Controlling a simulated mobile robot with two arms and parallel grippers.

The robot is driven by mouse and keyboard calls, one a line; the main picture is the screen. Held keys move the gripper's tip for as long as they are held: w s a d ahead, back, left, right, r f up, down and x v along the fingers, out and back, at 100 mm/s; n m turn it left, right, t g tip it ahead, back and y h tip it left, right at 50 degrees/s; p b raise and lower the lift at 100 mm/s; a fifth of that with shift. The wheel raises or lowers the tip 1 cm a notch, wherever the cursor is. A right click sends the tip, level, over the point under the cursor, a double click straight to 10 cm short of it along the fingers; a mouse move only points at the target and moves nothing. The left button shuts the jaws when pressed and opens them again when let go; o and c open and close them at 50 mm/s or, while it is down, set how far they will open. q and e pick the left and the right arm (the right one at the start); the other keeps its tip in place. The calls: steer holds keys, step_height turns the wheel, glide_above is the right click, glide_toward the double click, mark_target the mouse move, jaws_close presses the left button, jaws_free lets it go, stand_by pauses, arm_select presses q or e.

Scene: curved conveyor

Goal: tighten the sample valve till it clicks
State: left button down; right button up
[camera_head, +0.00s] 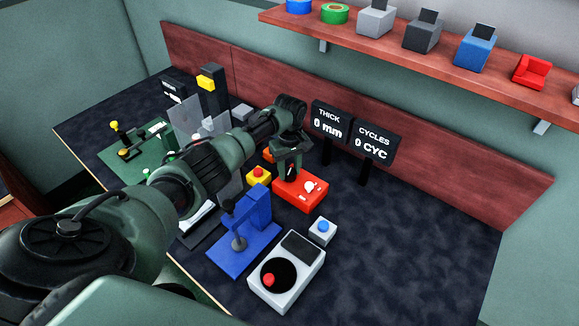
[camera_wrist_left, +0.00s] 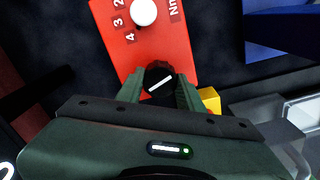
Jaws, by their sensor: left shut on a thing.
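A red box (camera_head: 314,197) stands on the dark mat. It carries a white round knob (camera_wrist_left: 144,12) with printed numbers beside it, and a black knob with a white line (camera_wrist_left: 158,78) near one end. No label naming the sample valve is readable. My left gripper (camera_head: 289,173) reaches down over the red box from above. In the left wrist view its two fingers (camera_wrist_left: 158,88) sit on either side of the black knob and are shut on it. The fingers and wrist partly hide that end of the box in the head view. My right gripper is not in view.
A yellow block with a red button (camera_head: 258,175) and a blue press (camera_head: 245,235) stand left of the red box. A white device with a black dial (camera_head: 287,272) and a blue-button box (camera_head: 322,230) are in front. Two display signs (camera_head: 372,146) stand behind. The mat's right side is clear.

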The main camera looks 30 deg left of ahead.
mark_target(289, 171)
arm_select(q)
steer(key=shift+r, duration=0.1)
steer(key=c, duration=0.9)
jaws_free()
steer(key=shift+r, duration=3.85)
steer(key=shift+r, duration=0.1)
